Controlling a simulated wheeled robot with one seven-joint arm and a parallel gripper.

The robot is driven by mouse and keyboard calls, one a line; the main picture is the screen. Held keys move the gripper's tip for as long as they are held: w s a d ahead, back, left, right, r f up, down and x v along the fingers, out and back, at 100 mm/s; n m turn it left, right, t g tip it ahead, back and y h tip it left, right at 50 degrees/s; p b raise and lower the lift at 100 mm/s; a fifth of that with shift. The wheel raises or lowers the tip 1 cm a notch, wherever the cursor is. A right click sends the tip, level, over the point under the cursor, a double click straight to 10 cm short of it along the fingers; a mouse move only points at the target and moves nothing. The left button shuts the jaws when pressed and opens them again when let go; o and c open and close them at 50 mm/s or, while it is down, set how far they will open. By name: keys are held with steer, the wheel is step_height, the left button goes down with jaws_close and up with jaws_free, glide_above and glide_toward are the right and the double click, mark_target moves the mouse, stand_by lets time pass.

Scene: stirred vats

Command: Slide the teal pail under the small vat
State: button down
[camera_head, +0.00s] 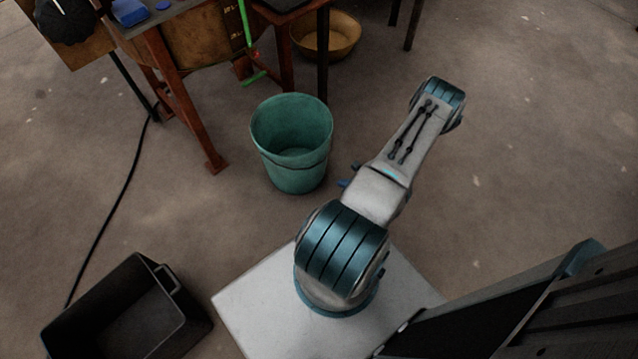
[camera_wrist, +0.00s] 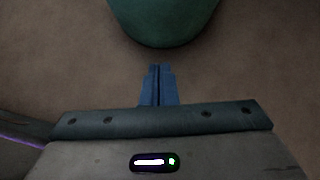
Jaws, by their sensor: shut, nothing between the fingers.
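The teal pail (camera_head: 290,150) stands upright on the floor, in front of the red-brown wooden stands, and its visible inside looks empty. Its lower part (camera_wrist: 163,22) shows at the top of the wrist view. My gripper (camera_wrist: 158,68) is shut and empty, low over the floor, pointing at the pail with a small gap between them. In the head view my arm mostly hides it.
A green-handled lever (camera_head: 254,77) hangs by the vat's right side. A brass basin (camera_head: 326,38) stands under the structure behind. The stand's front leg (camera_head: 205,145) is left of the pail. A black crate (camera_head: 125,312) and a black cable (camera_head: 108,215) lie left. Floor at right is clear.

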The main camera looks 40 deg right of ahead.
step_height(320, 180, down, 4)
steer(key=s+r+m, duration=0.1)
steer(key=b, duration=0.5)
glide_toward(317, 181)
steer(key=shift+h, duration=0.3)
steer(key=f, duration=0.2)
steer(key=a+f, duration=0.1)
steer(key=f, duration=0.1)
steer(key=w, duration=0.3)
steer(key=shift+w+a+r, duration=0.1)
steer(key=shift+a, duration=0.05)
steer(key=shift+w+r+b, duration=0.1)
steer(key=shift+w+b, duration=0.2)
steer(key=shift+w, duration=0.05)
